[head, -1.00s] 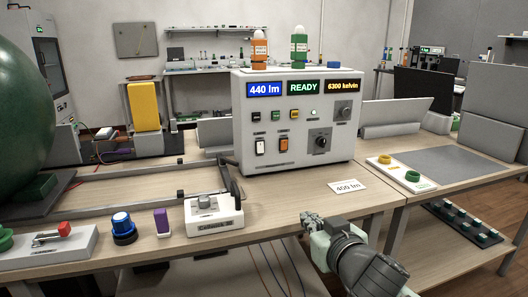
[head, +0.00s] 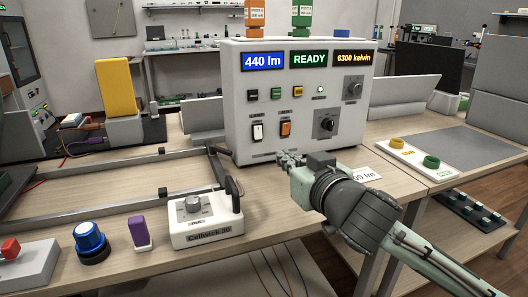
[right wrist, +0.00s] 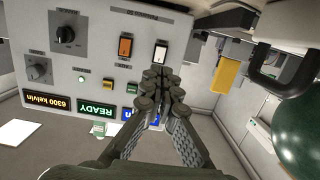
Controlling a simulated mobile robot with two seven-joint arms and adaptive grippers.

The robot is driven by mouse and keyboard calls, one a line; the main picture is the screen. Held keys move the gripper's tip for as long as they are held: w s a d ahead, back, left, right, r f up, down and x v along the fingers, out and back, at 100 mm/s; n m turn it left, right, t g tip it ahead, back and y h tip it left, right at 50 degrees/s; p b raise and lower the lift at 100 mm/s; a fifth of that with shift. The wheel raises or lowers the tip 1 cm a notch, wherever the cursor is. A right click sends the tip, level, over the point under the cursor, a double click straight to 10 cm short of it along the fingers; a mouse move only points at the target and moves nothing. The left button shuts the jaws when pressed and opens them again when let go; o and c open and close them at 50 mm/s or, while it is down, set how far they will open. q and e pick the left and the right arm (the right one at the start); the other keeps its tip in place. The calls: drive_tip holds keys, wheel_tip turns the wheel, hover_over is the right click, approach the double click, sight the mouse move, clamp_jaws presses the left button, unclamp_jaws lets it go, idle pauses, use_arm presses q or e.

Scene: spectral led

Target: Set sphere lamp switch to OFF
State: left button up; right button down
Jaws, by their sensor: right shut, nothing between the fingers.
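The grey control box (head: 236,110) carries a white rocker switch (head: 257,131) and an orange rocker switch (head: 285,128); their labels are too small to read, so I cannot tell which is the sphere lamp's. In the right wrist view the box is upside down, with the white rocker (right wrist: 160,53) and the orange rocker (right wrist: 125,46). My right gripper (head: 284,157) is shut and empty, in front of the box, just below the rockers in the picture. Its fingertips (right wrist: 162,76) appear near the white rocker; contact is not evident. My left gripper is out of view.
Displays on the box read "440 lm" (head: 263,61), "READY" (head: 310,59) and "6300 kelvin" (head: 354,58). A white knob unit (head: 206,218), a blue button (head: 90,240) and a purple block (head: 138,232) stand on the front bench. A dark green sphere (right wrist: 302,130) shows at right in the wrist view.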

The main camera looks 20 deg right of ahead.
sight(259, 139)
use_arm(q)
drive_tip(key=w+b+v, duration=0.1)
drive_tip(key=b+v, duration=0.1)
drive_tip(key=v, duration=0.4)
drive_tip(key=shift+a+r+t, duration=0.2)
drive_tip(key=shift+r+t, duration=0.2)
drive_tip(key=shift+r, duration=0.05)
use_arm(e)
drive_tip(key=w, duration=0.4)
drive_tip(key=w+f, duration=0.1)
drive_tip(key=w, duration=0.3)
drive_tip(key=w+f, duration=0.1)
drive_tip(key=w, duration=0.3)
drive_tip(key=shift+w+a, duration=0.2)
drive_tip(key=shift+a, duration=0.05)
